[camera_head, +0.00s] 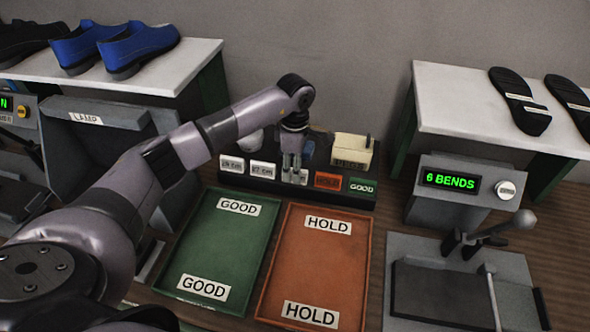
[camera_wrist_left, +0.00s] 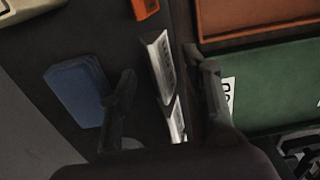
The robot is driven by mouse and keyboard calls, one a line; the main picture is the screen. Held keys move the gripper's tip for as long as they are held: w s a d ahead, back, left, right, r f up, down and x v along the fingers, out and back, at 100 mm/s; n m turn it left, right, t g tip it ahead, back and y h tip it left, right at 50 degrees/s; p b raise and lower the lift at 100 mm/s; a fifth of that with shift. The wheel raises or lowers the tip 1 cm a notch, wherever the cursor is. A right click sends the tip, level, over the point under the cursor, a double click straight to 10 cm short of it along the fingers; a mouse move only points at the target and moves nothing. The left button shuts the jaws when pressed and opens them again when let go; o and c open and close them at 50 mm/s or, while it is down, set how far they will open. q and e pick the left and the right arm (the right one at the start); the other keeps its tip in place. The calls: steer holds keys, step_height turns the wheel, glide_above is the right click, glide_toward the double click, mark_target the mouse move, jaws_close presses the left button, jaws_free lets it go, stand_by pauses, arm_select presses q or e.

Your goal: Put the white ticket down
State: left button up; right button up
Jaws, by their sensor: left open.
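A white ticket (camera_head: 303,177) stands in a slot of the dark rack (camera_head: 345,199), between other tickets. My left gripper (camera_head: 292,172) is open and reaches down at this ticket, hiding part of it. In the left wrist view, a white ticket (camera_wrist_left: 161,66) and a second one (camera_wrist_left: 177,120) stand in the rack between the two open fingers of my left gripper (camera_wrist_left: 168,92). The fingers show gaps on both sides, and I see no firm contact. Two more white tickets (camera_head: 231,165) (camera_head: 263,170) stand to the left. My right gripper is not in view.
An orange HOLD ticket (camera_head: 327,181) and a green GOOD ticket (camera_head: 362,187) stand to the right in the rack. In front lie a green GOOD tray (camera_head: 220,246) and an orange HOLD tray (camera_head: 318,262). A cream box (camera_head: 352,150) and blue cards (camera_wrist_left: 77,88) sit behind.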

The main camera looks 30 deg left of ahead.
arm_select(q)
steer(key=shift+f, duration=0.75)
steer(key=shift+c, duration=0.4)
steer(key=c, duration=0.8)
steer(key=shift+r, duration=0.1)
steer(key=shift+c, duration=0.2)
